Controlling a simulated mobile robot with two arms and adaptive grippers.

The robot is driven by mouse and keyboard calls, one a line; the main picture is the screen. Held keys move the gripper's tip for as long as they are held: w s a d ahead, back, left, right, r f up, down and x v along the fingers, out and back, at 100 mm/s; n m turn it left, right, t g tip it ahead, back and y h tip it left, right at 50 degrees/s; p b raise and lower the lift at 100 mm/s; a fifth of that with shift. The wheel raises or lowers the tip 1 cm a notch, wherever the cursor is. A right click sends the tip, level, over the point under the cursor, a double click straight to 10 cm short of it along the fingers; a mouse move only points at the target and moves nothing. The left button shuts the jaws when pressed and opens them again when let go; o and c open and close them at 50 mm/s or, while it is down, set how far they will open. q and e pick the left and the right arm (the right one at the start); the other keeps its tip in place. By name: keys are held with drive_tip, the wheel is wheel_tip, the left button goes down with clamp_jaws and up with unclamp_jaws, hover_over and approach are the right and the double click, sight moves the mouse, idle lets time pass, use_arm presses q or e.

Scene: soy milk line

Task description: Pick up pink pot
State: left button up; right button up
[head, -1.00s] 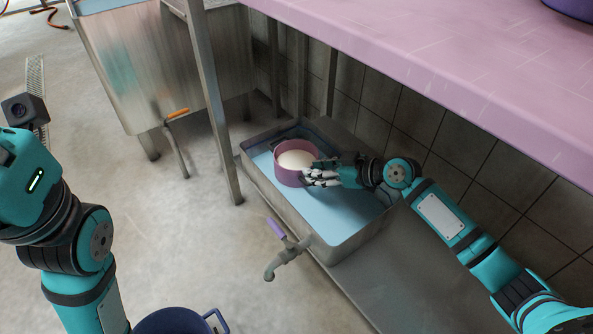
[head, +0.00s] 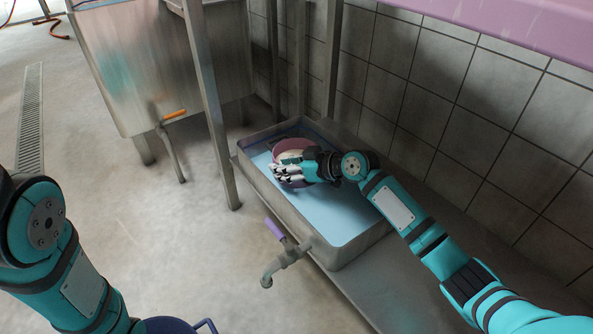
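The pink pot (head: 292,145) is in the steel basin (head: 345,255) on the low shelf, in the head view. It is round, with a pale inside. My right gripper (head: 281,174) is at the pot's near side, reaching in from the right. Its fingers cover much of the front of the pot and part of its opening. Whether the fingers are closed on the rim or only in front of it cannot be told. My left arm is at the left edge, and its gripper is out of the picture.
Pale blue liquid (head: 335,212) fills the basin. A tap with a purple handle (head: 274,229) sticks out in front. A steel post (head: 215,130) and a larger tank (head: 150,75) stand left. The pink tabletop (head: 520,22) overhangs at upper right. A blue pot (head: 170,325) is below.

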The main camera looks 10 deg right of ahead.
drive_tip(key=shift+c, duration=0.2)
clamp_jaws()
drive_tip(key=shift+r, duration=0.2)
